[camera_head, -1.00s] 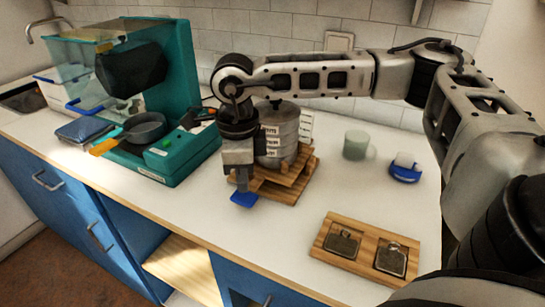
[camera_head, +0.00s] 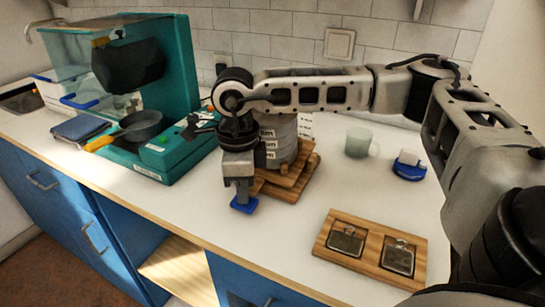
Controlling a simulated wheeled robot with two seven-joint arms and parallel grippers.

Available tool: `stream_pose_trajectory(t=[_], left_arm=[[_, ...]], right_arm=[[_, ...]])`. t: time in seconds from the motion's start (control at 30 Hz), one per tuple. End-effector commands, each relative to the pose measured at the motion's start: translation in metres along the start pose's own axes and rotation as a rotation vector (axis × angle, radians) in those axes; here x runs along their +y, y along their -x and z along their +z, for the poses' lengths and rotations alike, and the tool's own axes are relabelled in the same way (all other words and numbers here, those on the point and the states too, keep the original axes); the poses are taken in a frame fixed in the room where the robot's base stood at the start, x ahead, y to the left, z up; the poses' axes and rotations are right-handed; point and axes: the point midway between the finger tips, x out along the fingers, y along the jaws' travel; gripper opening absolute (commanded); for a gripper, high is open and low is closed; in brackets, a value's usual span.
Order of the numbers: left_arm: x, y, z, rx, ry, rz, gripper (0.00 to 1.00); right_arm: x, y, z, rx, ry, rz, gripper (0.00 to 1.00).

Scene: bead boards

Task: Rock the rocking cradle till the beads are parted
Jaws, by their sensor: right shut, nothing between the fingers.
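The rocking cradle (camera_head: 300,172) is a wooden stand on the counter, just left of the picture's middle. A grey round stack of sieves (camera_head: 281,142) with white labels sits on it. Its top is hidden behind my right arm. My right gripper (camera_head: 242,197) points down at the cradle's front left side and is shut, with nothing seen between its fingers. A blue piece (camera_head: 244,205) shows at the fingertips. I cannot tell whether the gripper touches the cradle. Single beads cannot be made out. My left gripper is not in view.
A teal machine (camera_head: 180,80) with a grey pan (camera_head: 143,125) stands on the left. A pale green mug (camera_head: 357,142) and a blue holder (camera_head: 408,168) stand to the right. A wooden tray (camera_head: 334,258) with two metal pieces lies front right. The white counter (camera_head: 230,240) is clear at its front.

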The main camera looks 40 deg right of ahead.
Motion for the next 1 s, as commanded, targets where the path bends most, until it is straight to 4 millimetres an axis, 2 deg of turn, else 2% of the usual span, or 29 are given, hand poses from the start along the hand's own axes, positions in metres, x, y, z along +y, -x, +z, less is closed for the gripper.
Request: stream_pose_trajectory(t=[0.5, 1.0], left_arm=[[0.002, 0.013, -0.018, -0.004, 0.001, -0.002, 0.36], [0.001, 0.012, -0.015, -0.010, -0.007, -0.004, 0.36]], right_arm=[[0.000, 0.039, 0.000, 0.000, 0.000, 0.000, 0.00], [0.000, 0.040, 0.000, 0.000, 0.001, 0.000, 0.00]])
